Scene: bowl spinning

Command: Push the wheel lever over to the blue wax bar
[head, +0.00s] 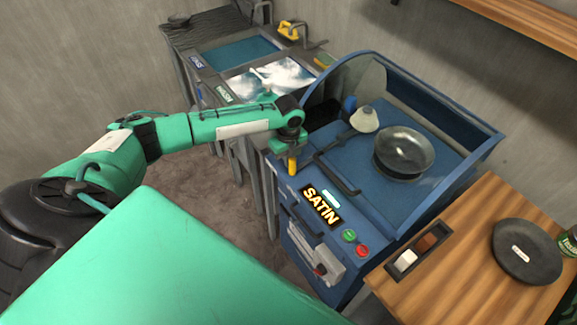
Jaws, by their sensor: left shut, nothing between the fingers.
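A small blue piece (348,104), apparently the blue wax bar, stands just behind and left of the wheel. A dark metal bowl (404,152) sits to the right of the wheel. My left gripper (291,158) is shut and empty at the machine's left edge, left of the lever arm and apart from it. A yellow upright piece shows at its lower end; I cannot tell if it is a fingertip. My right gripper is not in view.
The machine front has a SATIN sign (321,206), a green button (349,236) and a red button (362,251). A curved blue guard (440,100) rises behind the bowl. A wooden table (455,275) at lower right bears a black disc (525,252). Wash basins (240,53) stand behind.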

